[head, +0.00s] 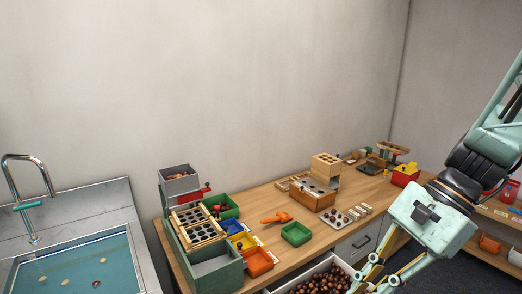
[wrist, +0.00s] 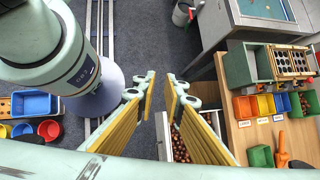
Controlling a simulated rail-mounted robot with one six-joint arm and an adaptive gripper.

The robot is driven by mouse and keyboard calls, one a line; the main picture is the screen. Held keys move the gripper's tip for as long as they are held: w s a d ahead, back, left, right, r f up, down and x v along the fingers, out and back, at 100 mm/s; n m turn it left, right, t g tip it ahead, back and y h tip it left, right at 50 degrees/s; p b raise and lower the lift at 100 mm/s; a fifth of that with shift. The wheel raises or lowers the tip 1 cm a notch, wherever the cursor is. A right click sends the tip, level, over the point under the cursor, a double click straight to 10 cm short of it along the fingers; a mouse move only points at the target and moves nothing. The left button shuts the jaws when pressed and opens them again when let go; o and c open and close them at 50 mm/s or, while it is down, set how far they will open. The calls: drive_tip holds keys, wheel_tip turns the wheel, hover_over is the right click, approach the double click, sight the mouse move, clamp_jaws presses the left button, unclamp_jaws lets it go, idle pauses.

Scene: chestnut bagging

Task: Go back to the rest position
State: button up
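My gripper (head: 372,281) is at the lower right of the head view, beside the open drawer of chestnuts (head: 325,282), with its fingers partly cut off by the bottom edge. In the wrist view my gripper (wrist: 160,84) has its two yellow-padded fingers apart. Only grey floor and part of the white drawer (wrist: 163,138) show between them, and nothing is held. The chestnuts (wrist: 180,148) lie in the drawer, partly hidden behind the right finger.
The wooden bench (head: 285,238) carries a green sorting stand (head: 222,278), coloured bins, a green tray (head: 296,233) and a wooden box (head: 312,198). A sink (head: 75,270) stands at the left. A shelf (head: 492,252) is at the right. Rails (wrist: 98,25) run along the floor.

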drive_tip(key=s+r+n+t+h, duration=0.5)
drive_tip(key=s+r+n+h, duration=0.1)
drive_tip(key=s+r+n, duration=0.7)
drive_tip(key=shift+s+r+h, duration=0.2)
drive_tip(key=shift+r+h, duration=0.1)
drive_tip(key=shift+r, duration=0.2)
idle(0.6)
